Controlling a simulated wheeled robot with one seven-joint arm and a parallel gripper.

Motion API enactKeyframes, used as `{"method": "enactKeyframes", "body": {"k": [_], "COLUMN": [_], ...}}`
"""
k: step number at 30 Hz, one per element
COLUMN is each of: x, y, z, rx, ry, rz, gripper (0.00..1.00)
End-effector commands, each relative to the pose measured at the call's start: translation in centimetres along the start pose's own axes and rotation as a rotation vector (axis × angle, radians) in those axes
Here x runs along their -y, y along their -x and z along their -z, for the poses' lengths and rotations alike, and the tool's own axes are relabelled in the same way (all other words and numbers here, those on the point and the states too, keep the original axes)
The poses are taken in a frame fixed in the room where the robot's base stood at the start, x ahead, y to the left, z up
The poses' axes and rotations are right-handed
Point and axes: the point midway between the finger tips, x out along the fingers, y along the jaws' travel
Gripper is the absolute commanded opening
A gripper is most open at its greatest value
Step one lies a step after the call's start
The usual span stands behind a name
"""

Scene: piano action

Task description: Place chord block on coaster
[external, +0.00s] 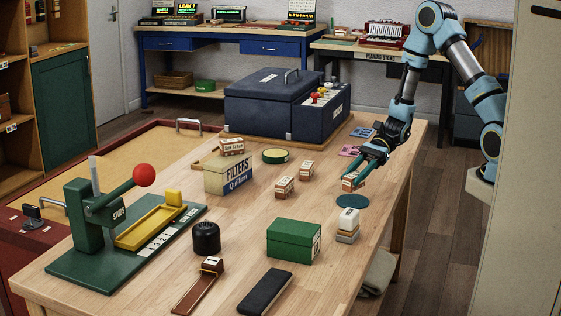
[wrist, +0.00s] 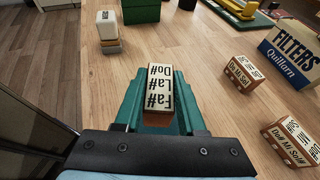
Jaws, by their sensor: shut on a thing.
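My gripper (external: 353,179) is shut on a wooden chord block (external: 350,186) with a white lettered top. In the wrist view the block (wrist: 158,90) sits between the green fingers of my gripper (wrist: 157,102) and reads Do#, La#, Fa#. A round dark teal coaster (external: 353,201) lies on the table just nearer the external camera than the held block, with nothing on it. The gap between block and table is hard to judge.
Two other chord blocks (external: 284,187) (external: 306,171) stand left of my gripper. A small white-and-grey stack (external: 347,226) stands close to the coaster, beside a green box (external: 294,241). A FILTERS box (external: 228,176) and a round green tin (external: 276,156) are farther left.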

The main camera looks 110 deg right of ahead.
Motion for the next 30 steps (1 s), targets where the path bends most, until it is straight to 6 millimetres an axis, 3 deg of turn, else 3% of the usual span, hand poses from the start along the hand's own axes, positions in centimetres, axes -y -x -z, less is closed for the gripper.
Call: {"method": "enactKeyframes", "body": {"k": [7, 20, 21, 28, 30], "x": [-0.1, 0.0, 0.0, 0.0, 0.0], "y": [-1.2, -1.5, -1.6, -1.5, -1.5], "z": [3.0, 3.7, 3.7, 3.6, 3.6], "rx": [0.000, 0.000, 0.000, 0.000, 0.000], "ry": [-0.004, -0.001, -0.001, -0.001, -0.001], "rz": [-0.001, 0.000, 0.000, 0.000, 0.000], "gripper": [0.00, 0.00, 0.40, 0.66, 0.69]}}
